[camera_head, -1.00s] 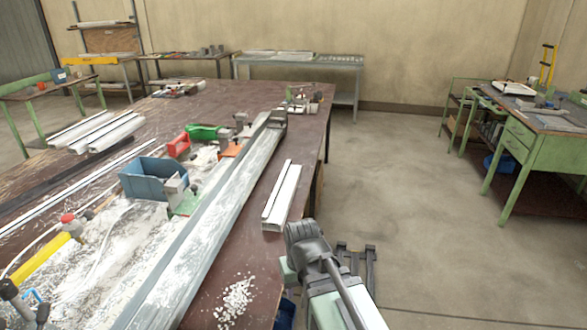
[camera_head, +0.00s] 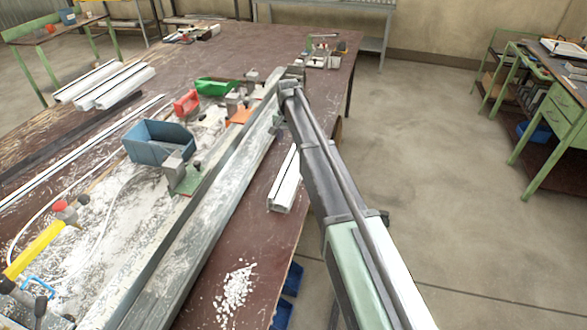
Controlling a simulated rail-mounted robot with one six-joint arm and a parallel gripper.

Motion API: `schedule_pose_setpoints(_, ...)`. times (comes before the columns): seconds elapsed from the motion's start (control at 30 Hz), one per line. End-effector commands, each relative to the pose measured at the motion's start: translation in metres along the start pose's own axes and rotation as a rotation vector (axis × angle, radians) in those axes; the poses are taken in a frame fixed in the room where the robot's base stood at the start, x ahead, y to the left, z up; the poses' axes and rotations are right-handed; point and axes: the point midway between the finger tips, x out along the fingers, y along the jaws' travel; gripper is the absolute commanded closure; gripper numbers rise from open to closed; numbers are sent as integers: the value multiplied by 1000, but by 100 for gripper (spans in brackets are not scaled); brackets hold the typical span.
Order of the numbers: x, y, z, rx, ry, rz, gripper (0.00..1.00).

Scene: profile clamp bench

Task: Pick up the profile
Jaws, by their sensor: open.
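The white profile (camera_head: 283,188) lies lengthwise on the brown table top, near its right edge, to the right of the long grey clamp rail. Its near end shows, and my arm hides its right side and far part. My arm reaches in from the lower right over the table edge. My gripper (camera_head: 276,124) is small and partly hidden at the end of the arm, close to the rail and beyond the visible part of the profile. It is open, and I see nothing held in it.
The long clamp rail (camera_head: 192,218) runs beside the profile. A blue bin (camera_head: 153,143) and red (camera_head: 186,102) and green (camera_head: 216,86) bins stand left of it. More white profiles (camera_head: 104,84) lie far left. White chips (camera_head: 236,292) lie on the near table.

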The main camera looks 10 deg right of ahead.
Motion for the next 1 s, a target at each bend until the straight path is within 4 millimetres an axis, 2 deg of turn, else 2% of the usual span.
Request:
schedule_pose_setpoints(0.03,22,0,0,0,0,0,49)
schedule_pose_setpoints(0.1,37,0,0,-1,0,0,49)
schedule_pose_setpoints(0.2,44,0,0,-1,0,0,49)
schedule_pose_setpoints(0.37,45,0,1,-2,0,0,49)
schedule_pose_setpoints(0.63,94,-2,4,-1,0,0,49)
schedule_pose_setpoints(0.87,91,-2,4,-1,1,0,49)
schedule_pose_setpoints(1.0,91,-2,4,-2,0,0,67)
